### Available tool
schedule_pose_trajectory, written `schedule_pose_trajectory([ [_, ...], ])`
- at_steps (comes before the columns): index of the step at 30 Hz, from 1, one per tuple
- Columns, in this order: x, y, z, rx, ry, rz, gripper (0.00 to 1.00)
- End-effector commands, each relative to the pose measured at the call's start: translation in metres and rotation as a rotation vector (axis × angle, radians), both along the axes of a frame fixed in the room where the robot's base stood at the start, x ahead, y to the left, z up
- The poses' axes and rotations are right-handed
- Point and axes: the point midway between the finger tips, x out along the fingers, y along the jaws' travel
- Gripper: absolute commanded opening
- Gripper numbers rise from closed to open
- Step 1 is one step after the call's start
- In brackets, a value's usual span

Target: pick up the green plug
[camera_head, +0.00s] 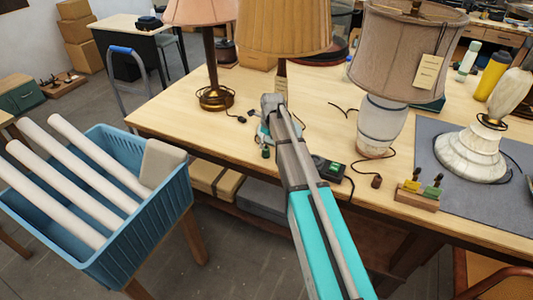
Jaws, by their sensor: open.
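A green plug (432,191) stands in a small wooden block (416,200) near the front edge of the table, right of centre. A yellow plug (412,184) stands beside it on the left. My gripper (266,134) is open, over the table's front left part, well to the left of the block. Its fingers are small and partly hidden by my arm. A small dark green piece (265,153) shows just below the gripper; I cannot tell what it is.
The wooden table (180,112) holds several lamps; a ceramic one (380,125) stands between my gripper and the grey mat (508,212). A dark meter (328,169) and a brown plug (376,181) lie near the front edge. A blue crate (165,205) stands left.

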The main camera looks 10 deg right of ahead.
Motion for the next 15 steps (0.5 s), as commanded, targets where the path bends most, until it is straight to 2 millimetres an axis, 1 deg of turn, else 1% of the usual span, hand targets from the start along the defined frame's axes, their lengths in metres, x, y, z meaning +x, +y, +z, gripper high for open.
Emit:
schedule_pose_trajectory([
  [15,0.01,0.001,-0.037,0.0,0.0,0.0,0.89],
])
